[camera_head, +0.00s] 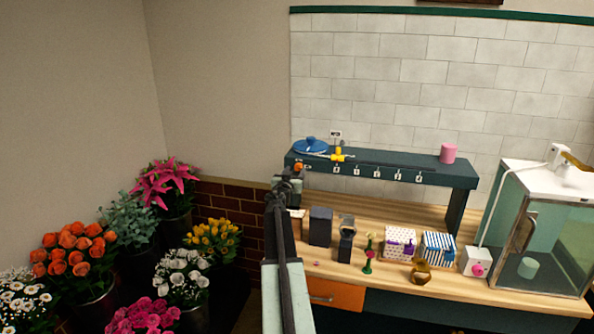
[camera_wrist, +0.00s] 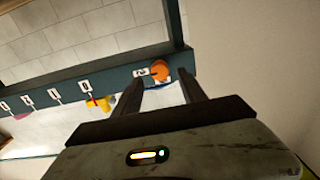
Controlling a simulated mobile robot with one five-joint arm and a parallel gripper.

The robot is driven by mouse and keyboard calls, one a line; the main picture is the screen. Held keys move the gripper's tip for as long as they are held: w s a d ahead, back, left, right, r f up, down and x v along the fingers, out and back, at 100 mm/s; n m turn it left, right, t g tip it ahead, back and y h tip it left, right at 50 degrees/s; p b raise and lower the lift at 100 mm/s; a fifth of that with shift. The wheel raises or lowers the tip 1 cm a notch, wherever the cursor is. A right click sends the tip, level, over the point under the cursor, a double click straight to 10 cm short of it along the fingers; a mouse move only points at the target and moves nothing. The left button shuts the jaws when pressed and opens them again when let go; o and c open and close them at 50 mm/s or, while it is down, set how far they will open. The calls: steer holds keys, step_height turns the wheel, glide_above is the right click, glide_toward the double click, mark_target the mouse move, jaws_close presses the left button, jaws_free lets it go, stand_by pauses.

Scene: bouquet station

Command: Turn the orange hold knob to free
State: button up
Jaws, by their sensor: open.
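The orange hold knob (camera_head: 298,167) sits at the left end of the dark shelf front, just beyond my gripper (camera_head: 288,178). In the wrist view the round orange knob (camera_wrist: 160,70) shows at the fingertips, next to a small white label (camera_wrist: 141,72). My gripper (camera_wrist: 160,77) is open, with one dark finger on each side of the knob's line. I cannot tell whether the fingers touch it or stop short. The knob's exact turn position is too small to read.
The dark shelf (camera_head: 455,179) carries a yellow fitting (camera_head: 340,155), a blue round item (camera_head: 311,145) and a pink cup (camera_head: 448,153). Boxes and small items stand on the wooden bench below. A glass cabinet (camera_head: 545,230) is at right; flower buckets are at left.

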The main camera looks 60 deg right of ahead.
mark_target(298, 167)
steer(key=x, duration=0.3)
steer(key=shift+a, duration=0.1)
steer(key=shift+c, duration=0.3)
jaws_close()
